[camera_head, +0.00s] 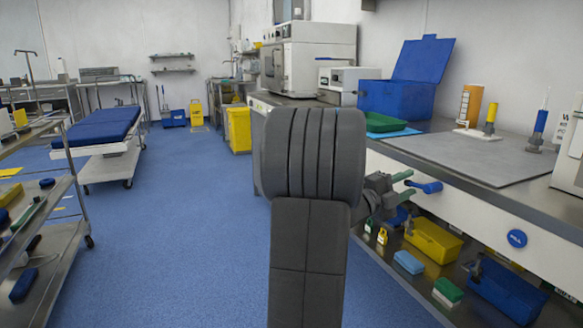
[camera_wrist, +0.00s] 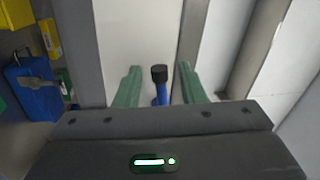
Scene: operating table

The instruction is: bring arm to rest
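My arm fills the middle of the head view. My gripper (camera_head: 411,185) is to the right of it, with its two green fingers pointing right, close to the white front of the counter. The fingers are spread apart, and the gripper (camera_wrist: 160,72) is open in the wrist view. A short blue rod-like piece (camera_head: 430,187) lies just off the fingertips in the head view. In the wrist view a blue piece with a black end (camera_wrist: 160,75) shows between the fingers, with a gap on both sides. I cannot tell whether it is fixed to the counter front.
A steel counter (camera_head: 555,182) runs along the right, holding a blue box (camera_head: 398,98) and a green tray (camera_head: 380,123). Its lower shelf holds a yellow bin (camera_head: 433,241) and blue bin (camera_head: 505,290). A shelved cart (camera_head: 62,205) stands left. Blue floor (camera_head: 185,215) is clear between.

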